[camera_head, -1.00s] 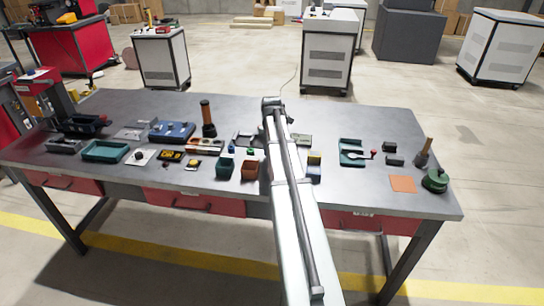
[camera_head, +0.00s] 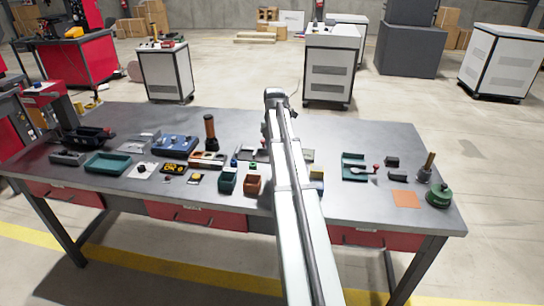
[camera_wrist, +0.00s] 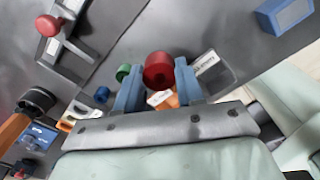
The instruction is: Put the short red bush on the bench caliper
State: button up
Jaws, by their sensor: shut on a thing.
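The short red bush (camera_wrist: 158,71) is held between the blue fingers of my gripper (camera_wrist: 157,82) in the wrist view, above the bench. My arm hides the bush and the fingers in the head view. A teal fixture (camera_head: 352,171) with a silver lever and red knob stands right of my arm; it may be the bench caliper, but I cannot be sure. A dark grey frame with a red knob (camera_wrist: 47,26) shows at the upper left of the wrist view, apart from the bush.
A green bush (camera_wrist: 123,72) and a blue bush (camera_wrist: 102,94) stand near my gripper. A blue box (camera_wrist: 284,14) is at the upper right. Small bins (camera_head: 227,181), a blue fixture (camera_head: 174,146) and an orange-black handle (camera_head: 210,131) occupy the left bench. An orange pad (camera_head: 405,199) lies right.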

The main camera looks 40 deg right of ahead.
jog(key=shift+r, duration=0.7)
jog(key=m, duration=0.6)
jog(key=shift+w, duration=0.1)
jog(key=m, duration=0.5)
jog(key=shift+m, duration=0.4)
jog(key=m, duration=0.3)
jog(key=s+m, duration=0.1)
jog(key=m, duration=0.1)
jog(key=shift+s+a+f+m, duration=0.1)
jog(key=shift+a+f+m, duration=0.1)
jog(key=shift+a+m, duration=0.1)
jog(key=a+f+m, duration=0.1)
jog(key=a+m, duration=0.1)
jog(key=s+a+m, duration=0.1)
jog(key=a+m, duration=0.2)
jog(key=s+a+f+m, duration=0.1)
jog(key=a+m, duration=0.1)
jog(key=a, duration=0.1)
jog(key=shift+s+a+f, duration=0.2)
jog(key=shift+a+f, duration=0.05)
jog(key=shift+f, duration=0.1)
jog(key=a+f+n, duration=0.1)
jog(key=a+n, duration=0.1)
jog(key=a, duration=1.2)
jog(key=a+f+n, duration=0.2)
jog(key=a, duration=1.1)
jog(key=shift+w+a+f, duration=0.25)
jog(key=shift+w+a, duration=0.05)
jog(key=shift+a, duration=0.1)
